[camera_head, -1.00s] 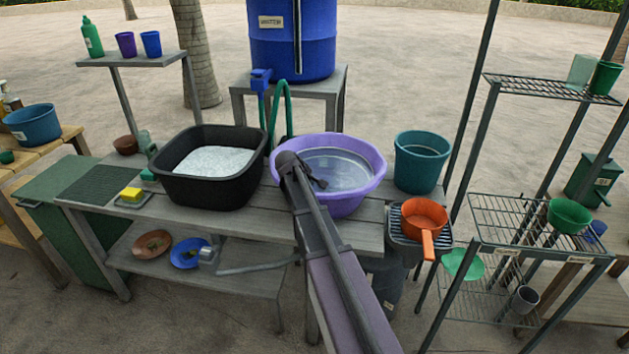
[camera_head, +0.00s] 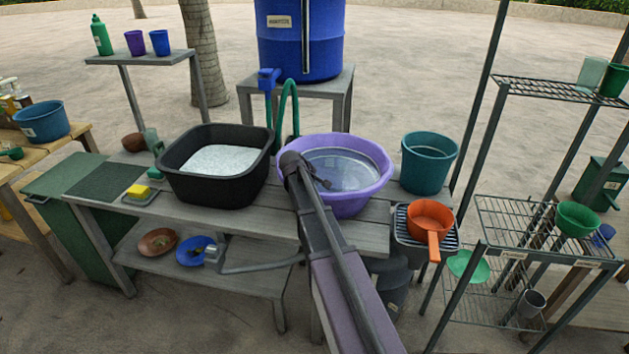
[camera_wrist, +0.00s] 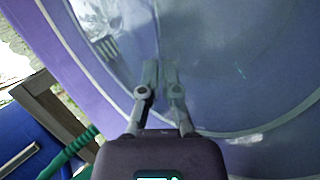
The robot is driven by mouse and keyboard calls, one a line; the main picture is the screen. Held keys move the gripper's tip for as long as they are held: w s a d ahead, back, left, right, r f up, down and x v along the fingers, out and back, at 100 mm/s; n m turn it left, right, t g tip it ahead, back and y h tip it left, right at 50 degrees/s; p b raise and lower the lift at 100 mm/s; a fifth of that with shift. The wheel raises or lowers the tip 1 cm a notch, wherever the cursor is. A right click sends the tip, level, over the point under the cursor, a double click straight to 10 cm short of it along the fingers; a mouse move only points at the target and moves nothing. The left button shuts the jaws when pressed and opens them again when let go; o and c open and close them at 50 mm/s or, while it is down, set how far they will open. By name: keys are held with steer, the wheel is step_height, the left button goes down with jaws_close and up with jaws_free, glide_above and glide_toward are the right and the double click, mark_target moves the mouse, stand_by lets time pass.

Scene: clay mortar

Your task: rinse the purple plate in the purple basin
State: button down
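The purple basin (camera_head: 376,197) stands on the slatted bench with water in it, and its wall and curved water line fill much of the wrist view (camera_wrist: 85,80). My gripper (camera_head: 318,184) reaches over its near left rim in the head view. In the wrist view my gripper's two fingers (camera_wrist: 161,68) point into the basin, close together with a narrow gap. I cannot make out the purple plate for certain; a faint edge runs up from the fingertips, with a purplish area to its right, and it may be the plate or a reflection.
A black tub (camera_head: 215,190) of whitish suds stands left of the basin, a teal bucket (camera_head: 427,165) right. An orange pan (camera_head: 430,217) sits on a rack at the bench's right end. A yellow sponge (camera_head: 138,191) lies left. Brown (camera_head: 157,242) and blue plates (camera_head: 194,251) are on the lower shelf.

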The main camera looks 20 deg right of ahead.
steer(key=shift+s+d, duration=0.2)
steer(key=shift+d, duration=0.5)
steer(key=shift+a, duration=0.1)
steer(key=shift+w+a, duration=0.2)
steer(key=shift+a, duration=0.35)
steer(key=shift+w+a, duration=0.15)
steer(key=shift+a, duration=0.4)
steer(key=shift+s+d, duration=0.15)
steer(key=shift+d, duration=0.45)
steer(key=shift+r, duration=0.15)
